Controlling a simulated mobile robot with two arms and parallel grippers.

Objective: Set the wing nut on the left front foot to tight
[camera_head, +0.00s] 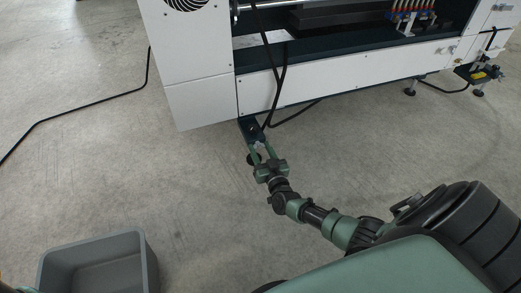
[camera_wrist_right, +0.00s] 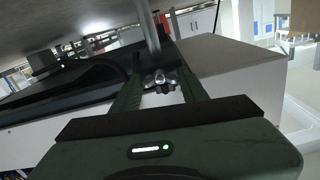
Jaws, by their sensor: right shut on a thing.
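The left front foot (camera_head: 251,130) of the white machine shows in the head view as a dark bracket at the lower corner, with a round pad near the floor. My right gripper (camera_head: 259,150) reaches it from below right, its green fingers around the wing nut. In the right wrist view the metallic wing nut (camera_wrist_right: 159,80) sits between the two fingertips of my right gripper (camera_wrist_right: 160,88), beside a grey upright rod. The jaws are shut on the nut. How tight it sits cannot be told. My left gripper is in neither view.
The white machine (camera_head: 200,105) stands behind the foot, with black cables (camera_head: 278,90) hanging down close to my right gripper. A grey bin (camera_head: 140,240) stands on the floor at the lower left. Another cable (camera_head: 90,103) runs along the floor at left. The floor between is clear.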

